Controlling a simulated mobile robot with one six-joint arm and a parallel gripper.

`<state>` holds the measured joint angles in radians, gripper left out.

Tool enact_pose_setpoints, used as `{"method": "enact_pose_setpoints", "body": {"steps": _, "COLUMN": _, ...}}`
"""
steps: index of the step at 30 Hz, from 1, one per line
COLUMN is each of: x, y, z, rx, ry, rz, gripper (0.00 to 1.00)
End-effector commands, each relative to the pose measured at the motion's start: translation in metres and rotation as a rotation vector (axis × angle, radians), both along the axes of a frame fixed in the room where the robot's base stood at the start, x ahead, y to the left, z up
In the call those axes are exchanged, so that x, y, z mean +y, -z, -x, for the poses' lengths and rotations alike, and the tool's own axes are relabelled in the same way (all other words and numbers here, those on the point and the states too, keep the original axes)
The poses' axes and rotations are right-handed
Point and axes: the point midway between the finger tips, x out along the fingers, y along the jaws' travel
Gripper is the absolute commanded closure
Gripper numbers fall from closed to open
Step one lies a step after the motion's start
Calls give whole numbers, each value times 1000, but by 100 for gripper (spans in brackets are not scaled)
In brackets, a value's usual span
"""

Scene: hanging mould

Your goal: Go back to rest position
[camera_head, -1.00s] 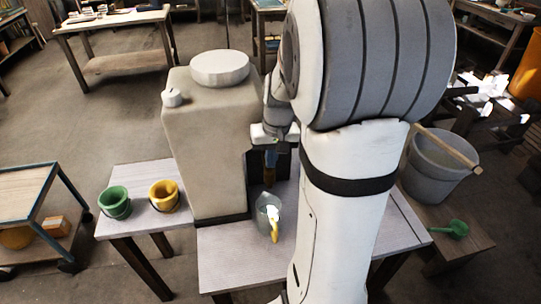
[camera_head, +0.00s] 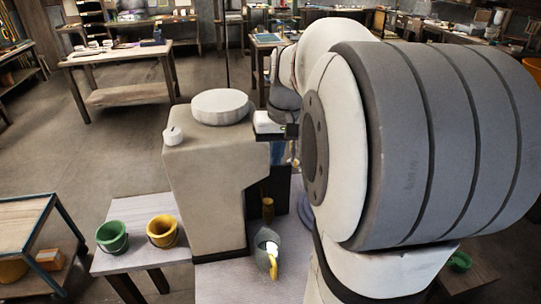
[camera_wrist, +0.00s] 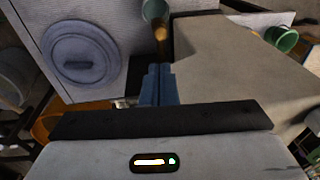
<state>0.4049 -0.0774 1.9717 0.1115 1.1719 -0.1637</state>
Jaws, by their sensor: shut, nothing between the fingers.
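My gripper (camera_head: 277,152) is shut and empty, with its blue fingers pointing down beside the right side of the beige tank (camera_head: 208,160). In the wrist view its blue fingers (camera_wrist: 157,84) are together. A clear jug with a yellow handle (camera_head: 267,246) stands on the light table below, apart from the fingers. It also shows in the wrist view (camera_wrist: 156,10). A brown-amber piece (camera_head: 268,209) shows just above the jug, below my fingertips. My arm hides part of the table on the right.
A green bucket (camera_head: 112,237) and a yellow bucket (camera_head: 162,231) stand on a low table at left. The tank has a white round lid (camera_head: 220,106). A trolley (camera_head: 30,235) stands at far left. A wooden workbench (camera_head: 118,60) is behind. Open floor lies between.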

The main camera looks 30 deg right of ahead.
Motion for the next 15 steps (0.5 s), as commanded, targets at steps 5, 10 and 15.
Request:
{"method": "enact_pose_setpoints", "body": {"steps": 5, "x": 0, "y": 0, "z": 0, "rx": 0, "ry": -1, "rz": 0, "gripper": 100}}
{"method": "enact_pose_setpoints", "body": {"steps": 10, "x": 0, "y": 0, "z": 0, "rx": 0, "ry": -1, "rz": 0, "gripper": 100}}
{"method": "enact_pose_setpoints", "body": {"steps": 15, "x": 31, "y": 3, "z": 18, "rx": -26, "ry": -48, "rz": 28, "gripper": 100}}
